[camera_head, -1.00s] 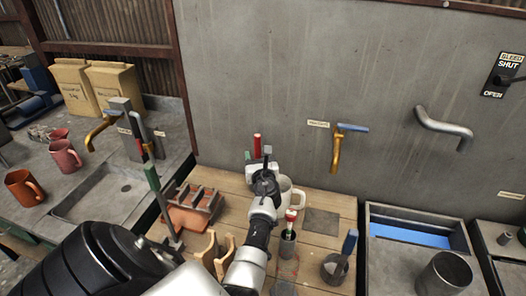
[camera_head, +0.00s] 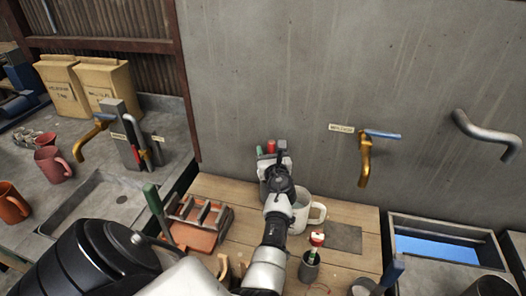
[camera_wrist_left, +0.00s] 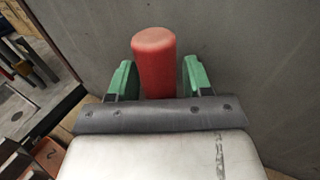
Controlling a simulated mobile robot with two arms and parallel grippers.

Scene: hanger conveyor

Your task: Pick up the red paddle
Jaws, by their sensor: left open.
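A red rounded handle (camera_head: 271,146), which I take for the red paddle, stands upright near the wall at the back of the wooden bench. My left gripper (camera_head: 272,151) is open around it, one finger on each side. In the left wrist view the red handle (camera_wrist_left: 154,62) rises between the two green fingers (camera_wrist_left: 156,82), with a visible gap to the right finger and a narrower one to the left. Its lower part is hidden behind my gripper. My right gripper is not in view.
A white mug (camera_head: 301,213) stands close to the right of my left wrist. A cup with a red-and-white handled tool (camera_head: 316,239) stands in front of it. A red-brown tray (camera_head: 196,222) lies to the left. A brass tap (camera_head: 365,160) juts from the wall.

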